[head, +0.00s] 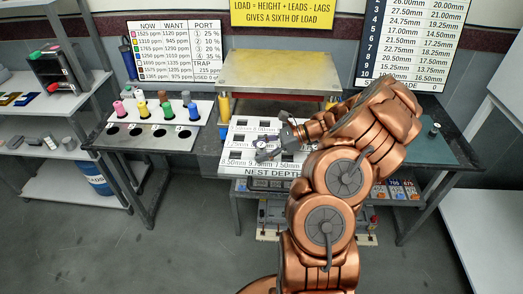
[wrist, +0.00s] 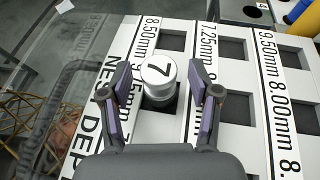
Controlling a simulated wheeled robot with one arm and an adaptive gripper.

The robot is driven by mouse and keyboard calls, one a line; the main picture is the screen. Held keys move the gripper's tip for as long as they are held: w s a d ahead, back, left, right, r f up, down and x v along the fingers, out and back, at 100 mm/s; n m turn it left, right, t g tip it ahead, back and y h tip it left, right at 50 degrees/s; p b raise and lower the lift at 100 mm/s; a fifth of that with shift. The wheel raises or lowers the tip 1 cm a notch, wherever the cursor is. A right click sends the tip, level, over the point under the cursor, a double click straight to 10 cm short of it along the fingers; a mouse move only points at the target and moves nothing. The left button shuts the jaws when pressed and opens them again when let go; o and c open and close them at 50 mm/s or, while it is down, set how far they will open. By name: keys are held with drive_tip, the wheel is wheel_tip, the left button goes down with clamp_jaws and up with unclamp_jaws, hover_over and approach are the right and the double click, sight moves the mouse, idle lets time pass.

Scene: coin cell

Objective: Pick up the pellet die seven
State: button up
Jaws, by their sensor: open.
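The pellet die seven (wrist: 158,76) is a silvery metal cylinder with a black 7 on its round top. It stands upright at a dark square nest in the white nest board (wrist: 190,128), which is printed with depths in mm. How deep it sits is hidden. My gripper (wrist: 160,84) is open, with one purple-padded finger on each side of the die and a visible gap to each. In the head view my gripper (head: 272,148) is over the left part of the nest board (head: 236,170), and the die there is too small to make out surely.
Other dark square nests (wrist: 232,50) lie to the right of the die. A rack with coloured pegs (head: 160,112) stands to the left on its own table. A raised beige plate (head: 277,74) stands behind the board. A teal mat (head: 432,150) lies to the right.

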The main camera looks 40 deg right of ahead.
drive_tip(key=shift+c, duration=0.3)
clamp_jaws()
drive_tip(key=shift+r, duration=0.15)
idle(0.3)
